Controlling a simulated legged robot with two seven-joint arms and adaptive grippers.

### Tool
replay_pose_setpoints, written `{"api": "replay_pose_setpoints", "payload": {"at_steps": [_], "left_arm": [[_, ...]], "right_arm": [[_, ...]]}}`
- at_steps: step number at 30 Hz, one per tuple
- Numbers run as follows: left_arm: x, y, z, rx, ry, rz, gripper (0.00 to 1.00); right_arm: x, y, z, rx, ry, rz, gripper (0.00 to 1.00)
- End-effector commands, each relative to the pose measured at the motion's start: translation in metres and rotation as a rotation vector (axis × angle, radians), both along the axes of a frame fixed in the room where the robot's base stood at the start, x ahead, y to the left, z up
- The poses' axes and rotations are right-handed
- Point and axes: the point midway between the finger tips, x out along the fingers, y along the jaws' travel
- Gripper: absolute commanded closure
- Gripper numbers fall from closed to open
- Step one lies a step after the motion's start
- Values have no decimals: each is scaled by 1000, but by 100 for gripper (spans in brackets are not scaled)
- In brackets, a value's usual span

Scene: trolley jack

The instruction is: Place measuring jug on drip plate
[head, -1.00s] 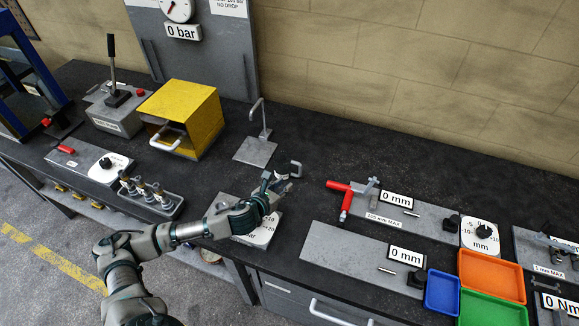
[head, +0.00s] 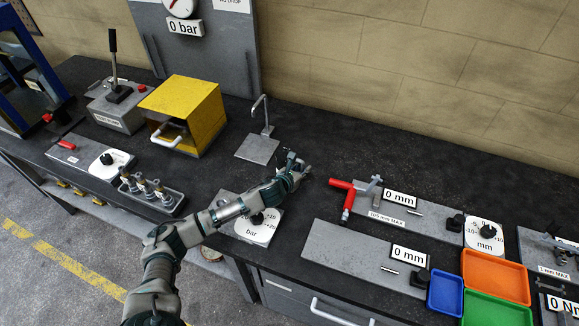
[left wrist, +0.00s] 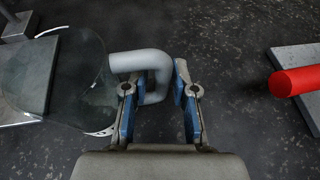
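The measuring jug (left wrist: 75,85) is clear, seen from above at the left of the left wrist view, with a thick grey handle (left wrist: 150,60). My left gripper (left wrist: 155,80) is open, its blue fingers on either side of one limb of the handle. In the head view my left gripper (head: 294,165) covers most of the jug. The drip plate (head: 257,150) is a bare grey square under a hooked spout, just left of the gripper. My right gripper is out of view.
A red-handled tool (head: 346,195) stands close to the right of my left gripper. A yellow box (head: 185,110) stands left of the drip plate. A bar dial (head: 258,228) lies below my left forearm. The dark bench behind the gripper is clear.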

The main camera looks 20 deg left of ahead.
Motion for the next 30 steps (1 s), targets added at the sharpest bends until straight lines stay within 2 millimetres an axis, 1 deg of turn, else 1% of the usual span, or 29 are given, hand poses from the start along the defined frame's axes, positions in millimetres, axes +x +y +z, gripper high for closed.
{"api": "replay_pose_setpoints", "payload": {"at_steps": [3, 5, 6, 7, 17, 20, 26, 29, 30], "left_arm": [[0, 0, 1, 0, 0, 0, 73], [-1, 0, 0, 0, 0, 0, 88], [0, 0, 0, 0, 0, 0, 98], [0, 0, 0, 0, 0, 0, 100], [0, 0, 0, 0, 1, 0, 100], [0, 0, 3, 0, 0, 0, 100], [0, 1, 21, 1, -3, 0, 100], [0, 1, 37, 0, -5, 0, 100], [-3, 3, 39, 2, -1, 0, 100]], "right_arm": [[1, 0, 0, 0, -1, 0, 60], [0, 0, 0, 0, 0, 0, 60], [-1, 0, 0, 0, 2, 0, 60], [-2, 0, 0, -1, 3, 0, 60], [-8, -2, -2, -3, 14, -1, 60], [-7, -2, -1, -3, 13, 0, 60], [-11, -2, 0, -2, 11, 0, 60], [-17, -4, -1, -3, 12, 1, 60], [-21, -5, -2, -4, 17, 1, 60]]}}
